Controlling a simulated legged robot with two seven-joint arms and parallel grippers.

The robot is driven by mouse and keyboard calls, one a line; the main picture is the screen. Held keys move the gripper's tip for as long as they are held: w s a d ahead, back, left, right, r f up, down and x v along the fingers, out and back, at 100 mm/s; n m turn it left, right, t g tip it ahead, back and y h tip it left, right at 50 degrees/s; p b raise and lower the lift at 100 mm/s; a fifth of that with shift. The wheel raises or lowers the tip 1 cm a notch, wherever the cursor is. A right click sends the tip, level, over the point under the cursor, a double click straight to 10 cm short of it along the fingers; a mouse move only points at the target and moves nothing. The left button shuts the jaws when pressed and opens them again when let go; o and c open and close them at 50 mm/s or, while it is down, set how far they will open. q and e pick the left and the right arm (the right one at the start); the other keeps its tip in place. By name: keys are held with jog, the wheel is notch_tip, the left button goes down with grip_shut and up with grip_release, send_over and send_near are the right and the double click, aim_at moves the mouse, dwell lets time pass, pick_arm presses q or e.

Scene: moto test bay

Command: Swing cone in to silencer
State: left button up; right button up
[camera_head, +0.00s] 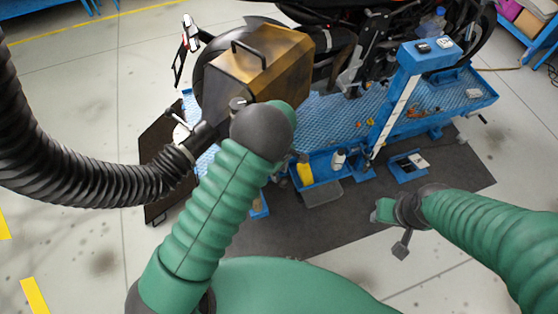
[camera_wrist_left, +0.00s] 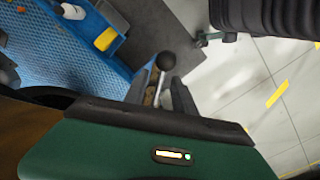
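The cone end (camera_head: 183,155) of a black ribbed hose sits at the left, beside my left gripper (camera_head: 203,133). A thin metal lever (camera_head: 182,121) sticks out there; in the left wrist view its rod and black ball knob (camera_wrist_left: 166,61) lie between the fingers (camera_wrist_left: 160,92). Whether the fingers press on the rod is unclear. The silencer cannot be made out; my arm and a golden-brown case (camera_head: 285,75) block much of the motorcycle's rear (camera_head: 375,50). My right gripper (camera_head: 398,220) hangs low at the right, away from the cone, its finger gap unclear.
The motorcycle stands on a blue lift platform (camera_head: 320,115) with a blue post (camera_head: 395,105). Bottles (camera_head: 305,172) and a blue tray (camera_head: 397,168) are at its near side. The floor at far left is clear.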

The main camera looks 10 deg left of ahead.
pick_arm(q)
notch_tip(320, 180, up, 14)
jog(key=b, duration=0.1)
jog(key=shift+s+a+r, duration=0.15)
jog(key=shift+r, duration=0.1)
jog(key=s+a+m+t+b, duration=0.1)
jog(key=s+a+m, duration=0.3)
jog(key=s+m, duration=0.2)
jog(key=s+a+m+t+b, duration=0.1)
jog(key=s+a+m, duration=0.3)
jog(key=s+m, duration=0.3)
jog(key=s, duration=0.3)
jog(key=shift+s+a+r, duration=0.15)
jog(key=shift+a+r, duration=0.2)
jog(key=shift+a, duration=0.05)
jog(key=shift+d, duration=0.15)
